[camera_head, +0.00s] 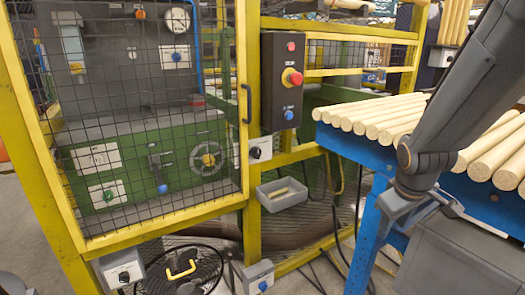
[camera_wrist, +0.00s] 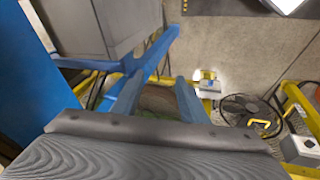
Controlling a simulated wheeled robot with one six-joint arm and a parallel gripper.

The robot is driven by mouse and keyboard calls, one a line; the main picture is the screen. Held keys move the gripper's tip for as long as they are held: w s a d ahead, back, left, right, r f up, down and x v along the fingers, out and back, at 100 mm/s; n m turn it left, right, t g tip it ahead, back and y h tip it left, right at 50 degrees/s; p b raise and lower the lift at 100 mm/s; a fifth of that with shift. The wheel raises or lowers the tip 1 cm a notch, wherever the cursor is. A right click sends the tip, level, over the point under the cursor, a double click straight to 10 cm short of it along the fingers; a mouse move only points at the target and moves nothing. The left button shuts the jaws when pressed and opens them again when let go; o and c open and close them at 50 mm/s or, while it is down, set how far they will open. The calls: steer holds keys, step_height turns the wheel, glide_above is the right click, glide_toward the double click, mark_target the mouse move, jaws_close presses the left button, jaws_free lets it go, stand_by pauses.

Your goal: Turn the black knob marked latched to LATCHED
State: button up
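Two grey boxes with black knobs show in the head view. One black knob (camera_head: 256,153) is on the yellow post right of the caged door. The other black knob (camera_head: 124,277) is low at the bottom left of the frame. Their lettering is too small to read, so I cannot tell which is marked latched, nor the setting. A grey box (camera_wrist: 300,150) stands at the right of the wrist view, its markings unclear. My gripper (camera_head: 425,208) hangs by the blue table, away from both knobs. In the wrist view my gripper (camera_wrist: 158,80) has its fingers apart with nothing held.
The blue table (camera_head: 345,150) bears several wooden rods (camera_head: 380,112). A grey bin (camera_head: 465,255) is below it. A box with a blue knob (camera_head: 263,285), a small grey tray (camera_head: 282,193), a control panel (camera_head: 283,80) and a fan with a yellow handle (camera_head: 181,270) are near the yellow frame.

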steer(key=w+a+r+n+t+y+p, duration=0.1)
steer(key=w+a+r+n+t+y, duration=0.1)
steer(key=w+a+n, duration=0.45)
steer(key=w+a+r+n+t+y, duration=0.1)
steer(key=w+n+t, duration=0.25)
steer(key=w, duration=0.55)
steer(key=w+a+r+n+t+y+p, duration=0.1)
steer(key=w+a+r+n+y, duration=0.1)
steer(key=w+a+n, duration=0.35)
steer(key=n+g+y+p, duration=0.1)
steer(key=n+y, duration=0.8)
steer(key=n, duration=0.6)
glide_toward(259, 154)
steer(key=w+a, duration=0.1)
steer(key=w, duration=0.1)
steer(key=p+x, duration=0.1)
steer(key=x, duration=0.6)
steer(key=shift+s+a+f, duration=0.15)
steer(key=shift+a+f, duration=0.05)
steer(key=c, duration=0.8)
steer(key=shift+o, duration=0.2)
